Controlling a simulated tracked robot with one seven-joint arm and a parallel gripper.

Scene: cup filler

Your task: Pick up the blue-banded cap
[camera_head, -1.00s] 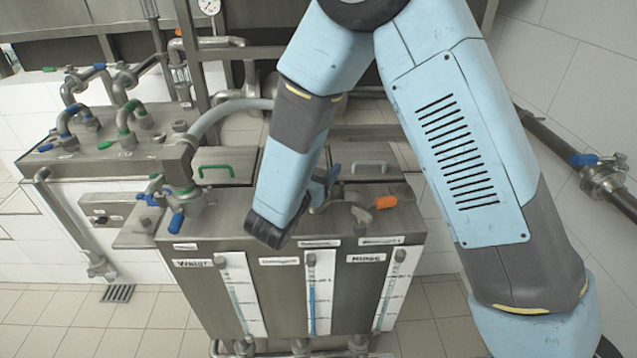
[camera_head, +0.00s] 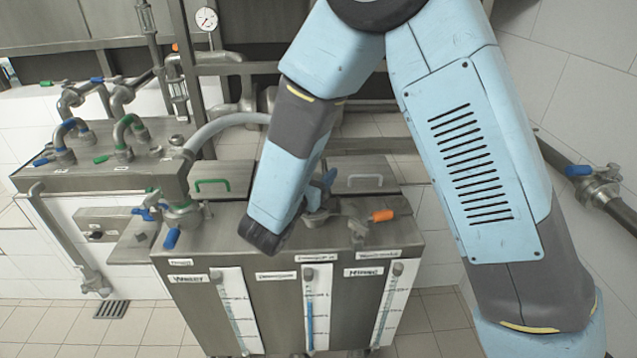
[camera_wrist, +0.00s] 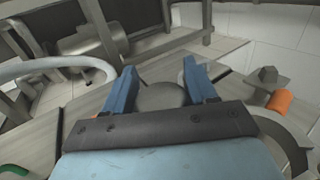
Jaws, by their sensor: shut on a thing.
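My gripper (camera_wrist: 161,85) shows in the wrist view as two blue fingers with a round grey cap (camera_wrist: 162,97) between them. The fingers are closed on its sides. No blue band can be made out on it; its sides are hidden by the fingers and the gripper body. In the head view my gripper (camera_head: 321,189) is partly behind my forearm, above the top of the steel tank. The cap cannot be made out there.
The steel tank (camera_head: 345,312) has labelled level gauges in front. An orange-handled valve (camera_head: 382,215) is right of my gripper. Behind are lids with a green handle (camera_head: 212,184) and a grey handle (camera_head: 365,179). A blue-handled valve (camera_head: 171,238) and curved hose (camera_head: 225,122) are left.

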